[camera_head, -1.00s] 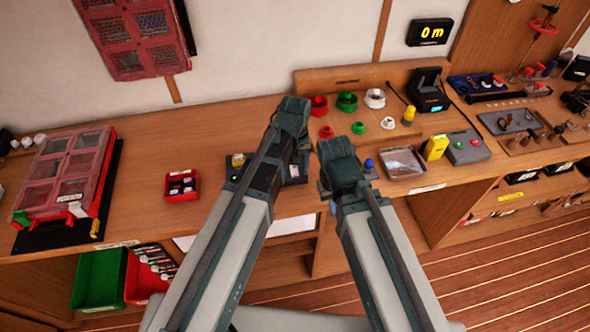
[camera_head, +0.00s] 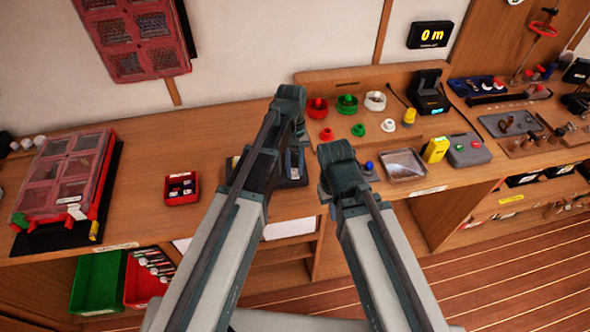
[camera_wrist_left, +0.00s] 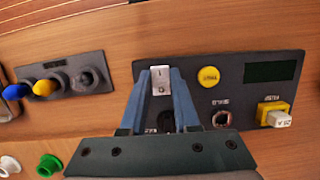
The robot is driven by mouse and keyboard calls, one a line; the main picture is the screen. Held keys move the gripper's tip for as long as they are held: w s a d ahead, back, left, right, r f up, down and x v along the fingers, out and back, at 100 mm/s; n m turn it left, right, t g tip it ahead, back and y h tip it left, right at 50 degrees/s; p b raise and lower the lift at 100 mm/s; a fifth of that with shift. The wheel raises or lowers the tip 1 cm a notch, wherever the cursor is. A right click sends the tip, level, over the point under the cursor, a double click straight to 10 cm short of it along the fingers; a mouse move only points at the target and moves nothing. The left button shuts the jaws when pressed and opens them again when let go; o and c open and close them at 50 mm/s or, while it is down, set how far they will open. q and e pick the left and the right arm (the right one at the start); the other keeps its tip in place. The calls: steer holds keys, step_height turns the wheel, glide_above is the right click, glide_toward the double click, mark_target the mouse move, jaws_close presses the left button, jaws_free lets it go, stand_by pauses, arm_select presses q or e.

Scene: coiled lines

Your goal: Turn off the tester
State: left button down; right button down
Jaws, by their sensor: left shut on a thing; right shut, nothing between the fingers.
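The tester is a dark panel (camera_wrist_left: 205,72), seen in the left wrist view with a yellow button (camera_wrist_left: 209,76), a dark display (camera_wrist_left: 270,72), a round socket and a yellow plug (camera_wrist_left: 272,114). Its silver switch plate (camera_wrist_left: 160,74) lies between the blue fingers of my left gripper (camera_wrist_left: 160,84), which is shut on the switch there. The switch lever itself is mostly hidden. In the head view my left arm covers most of the tester (camera_head: 296,181). My right gripper (camera_head: 327,190) is shut and empty, right of the tester; its fingertips are largely hidden.
A small red bin (camera_head: 181,190) stands left of the tester. A parts case (camera_head: 70,175) is further left. Red, green and white rings (camera_head: 347,104), a metal tray (camera_head: 404,164) and a grey button box (camera_head: 469,149) stand to the right. Bench between case and bin is clear.

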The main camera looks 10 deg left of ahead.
arm_select(q)
steer(key=c, duration=0.6)
jaws_free()
steer(key=shift+c, duration=0.2)
steer(key=p+v, duration=1.3)
steer(key=shift+r, duration=0.35)
steer(key=shift+w+a, duration=0.1)
steer(key=shift+w, duration=0.05)
steer(key=s+f+m+t+y+b, duration=0.1)
steer(key=s+f+m+b, duration=0.2)
steer(key=s, duration=0.5)
steer(key=s+f+m+t+b, duration=0.1)
steer(key=s+f+m+b, duration=0.2)
steer(key=s, duration=0.6)
step_height(320, 180, down, 2)
steer(key=shift+d+f+m+t+y+b, duration=0.15)
steer(key=shift+d+m+t+y+b, duration=0.15)
steer(key=shift+d+y+b, duration=0.25)
